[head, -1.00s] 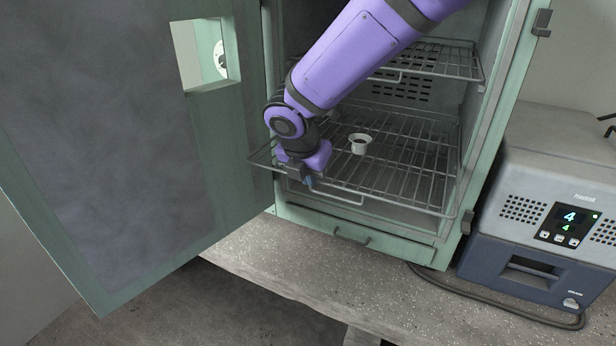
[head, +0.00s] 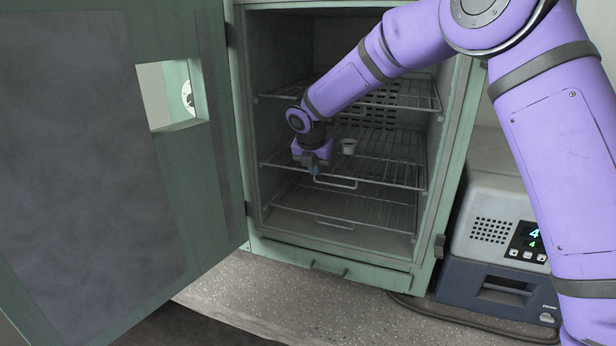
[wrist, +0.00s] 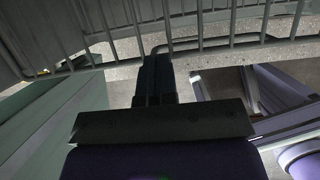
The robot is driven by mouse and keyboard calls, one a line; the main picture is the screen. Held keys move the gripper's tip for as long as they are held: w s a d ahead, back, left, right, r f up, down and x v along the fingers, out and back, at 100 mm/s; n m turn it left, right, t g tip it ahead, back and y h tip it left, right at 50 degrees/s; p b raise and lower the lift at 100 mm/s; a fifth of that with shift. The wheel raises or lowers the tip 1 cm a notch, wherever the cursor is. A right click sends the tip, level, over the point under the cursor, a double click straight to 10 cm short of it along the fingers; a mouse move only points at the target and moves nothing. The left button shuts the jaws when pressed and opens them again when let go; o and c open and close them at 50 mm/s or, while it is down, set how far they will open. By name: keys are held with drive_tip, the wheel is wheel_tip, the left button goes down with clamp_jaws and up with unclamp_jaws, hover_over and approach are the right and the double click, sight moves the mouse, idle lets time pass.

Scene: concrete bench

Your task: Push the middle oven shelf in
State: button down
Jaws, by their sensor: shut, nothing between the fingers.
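The oven (head: 456,160) is a green cabinet with its door (head: 200,190) swung open to the left. The middle shelf (head: 395,172) is a wire rack with a front handle (head: 336,183), and its front edge lies about level with the oven opening. A small white cup (head: 349,146) stands on it. My gripper (head: 315,172) is shut and empty at the middle shelf's front edge, left of the handle. In the wrist view my gripper (wrist: 155,70) reaches to the rack's front bar (wrist: 225,45); I cannot tell whether they touch.
An upper wire shelf (head: 405,97) and a lower wire shelf (head: 370,212) are inside the oven. A grey and blue device with a display (head: 500,260) stands close to the oven's right.

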drive_tip(key=shift+w+d+f, duration=0.1)
drive_tip(key=shift+w+d, duration=0.15)
drive_tip(key=shift+w, duration=0.25)
drive_tip(key=shift+w+d+f, duration=0.1)
drive_tip(key=shift+w+d, duration=0.1)
drive_tip(key=shift+w, duration=0.3)
